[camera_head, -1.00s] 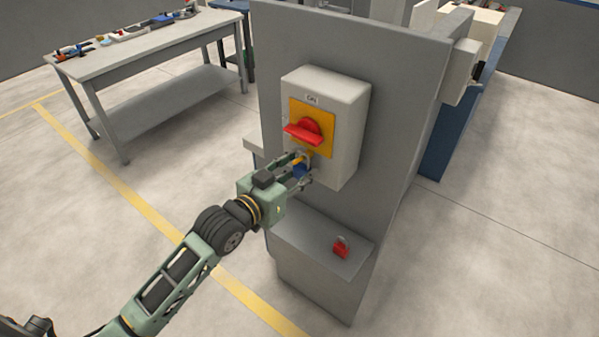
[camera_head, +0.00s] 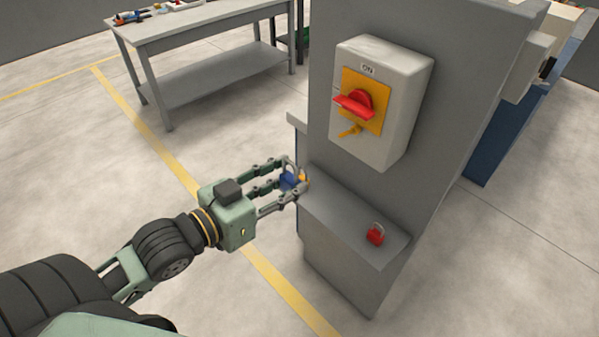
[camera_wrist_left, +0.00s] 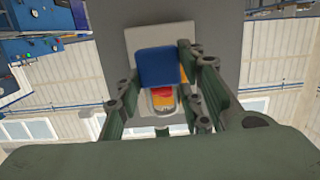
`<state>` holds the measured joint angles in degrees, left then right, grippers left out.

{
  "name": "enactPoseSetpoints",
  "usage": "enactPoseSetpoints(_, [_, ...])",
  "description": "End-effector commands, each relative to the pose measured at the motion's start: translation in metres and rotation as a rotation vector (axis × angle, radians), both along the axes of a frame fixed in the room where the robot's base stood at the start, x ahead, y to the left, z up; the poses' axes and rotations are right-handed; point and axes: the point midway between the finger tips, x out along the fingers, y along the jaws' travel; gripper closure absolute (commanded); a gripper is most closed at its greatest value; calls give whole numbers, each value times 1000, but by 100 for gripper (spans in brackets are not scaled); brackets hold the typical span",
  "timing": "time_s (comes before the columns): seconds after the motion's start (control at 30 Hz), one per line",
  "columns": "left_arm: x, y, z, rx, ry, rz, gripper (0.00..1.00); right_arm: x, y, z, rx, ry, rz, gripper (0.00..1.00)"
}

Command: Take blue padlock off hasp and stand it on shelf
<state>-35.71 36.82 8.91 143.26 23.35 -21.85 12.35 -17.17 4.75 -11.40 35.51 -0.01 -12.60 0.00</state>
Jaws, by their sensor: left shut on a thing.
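My left gripper (camera_head: 292,182) is shut on the blue padlock (camera_head: 288,180) and holds it at the left end of the grey shelf (camera_head: 345,219), close to its edge. Whether the padlock touches the shelf I cannot tell. In the left wrist view the padlock (camera_wrist_left: 159,67) is between the fingers, with its shackle towards the wrist. The yellow hasp (camera_head: 349,131) is empty, below the red switch handle (camera_head: 356,104) on the switch box (camera_head: 399,95). My right gripper is not in view.
A red padlock (camera_head: 375,234) stands on the right part of the shelf. The shelf between it and my gripper is clear. The grey panel (camera_head: 455,100) rises behind the shelf. A workbench (camera_head: 215,27) with tools stands at the back left.

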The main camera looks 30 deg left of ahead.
Motion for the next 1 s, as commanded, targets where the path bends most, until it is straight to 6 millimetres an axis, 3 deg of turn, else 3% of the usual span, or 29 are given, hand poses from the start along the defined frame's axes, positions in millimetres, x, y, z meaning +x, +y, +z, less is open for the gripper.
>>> enactPoseSetpoints(0.2, [-8,3,1,1,0,-1,93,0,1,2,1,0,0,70])
enactPoseSetpoints(1.0, [-8,3,-3,0,-1,-1,93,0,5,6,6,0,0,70])
